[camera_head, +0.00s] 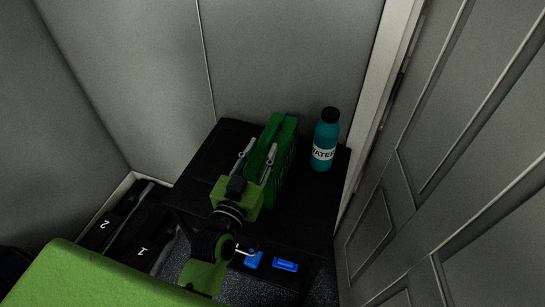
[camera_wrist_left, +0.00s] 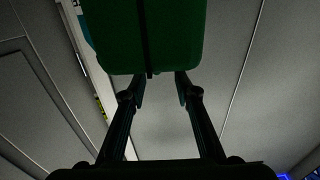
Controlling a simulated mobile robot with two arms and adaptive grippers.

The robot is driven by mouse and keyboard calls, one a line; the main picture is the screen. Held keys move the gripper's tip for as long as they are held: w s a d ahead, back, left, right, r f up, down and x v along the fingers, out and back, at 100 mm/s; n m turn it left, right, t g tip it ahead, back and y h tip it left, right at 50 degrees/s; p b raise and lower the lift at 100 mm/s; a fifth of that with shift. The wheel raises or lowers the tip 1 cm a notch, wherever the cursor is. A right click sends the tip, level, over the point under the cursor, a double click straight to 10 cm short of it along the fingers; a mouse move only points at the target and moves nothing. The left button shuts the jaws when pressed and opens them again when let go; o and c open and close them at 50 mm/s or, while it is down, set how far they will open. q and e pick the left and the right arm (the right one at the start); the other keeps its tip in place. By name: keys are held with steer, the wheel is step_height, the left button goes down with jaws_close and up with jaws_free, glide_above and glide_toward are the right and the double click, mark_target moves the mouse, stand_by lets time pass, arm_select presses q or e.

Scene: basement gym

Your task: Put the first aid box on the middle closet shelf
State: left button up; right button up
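The green first aid box (camera_head: 281,134) stands upright on top of a small black table (camera_head: 311,196). My left gripper (camera_head: 256,151) is beside the box, to its left and over the table top. Its two fingers are apart, with nothing visible held between them. In the left wrist view the box (camera_wrist_left: 148,38) fills the top middle, just beyond the fingertips of the left gripper (camera_wrist_left: 159,82). I cannot tell whether a finger touches it. My right gripper is not in view. No closet shelf can be clearly made out.
A teal water bottle (camera_head: 325,139) stands right of the box. Blue items (camera_head: 285,265) lie low under the table top. A grey panelled door (camera_head: 422,170) is at the right. Black numbered cases (camera_head: 130,232) lie on the floor at left. Walls close in behind.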

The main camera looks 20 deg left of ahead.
mark_target(266, 143)
arm_select(q)
steer(key=shift+w+d, duration=0.1)
steer(key=shift+w, duration=1.2)
steer(key=shift+w+r+p, duration=0.1)
steer(key=shift+w+p, duration=0.2)
steer(key=shift+p, duration=0.05)
steer(key=w, duration=0.2)
steer(key=w+p, duration=0.1)
steer(key=shift+w+d, duration=0.3)
steer(key=shift+w, duration=0.5)
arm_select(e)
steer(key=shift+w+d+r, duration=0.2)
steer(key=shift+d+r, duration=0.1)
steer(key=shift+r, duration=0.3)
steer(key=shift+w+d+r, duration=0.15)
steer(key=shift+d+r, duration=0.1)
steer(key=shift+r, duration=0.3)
arm_select(q)
steer(key=shift+s, duration=0.1)
jaws_close()
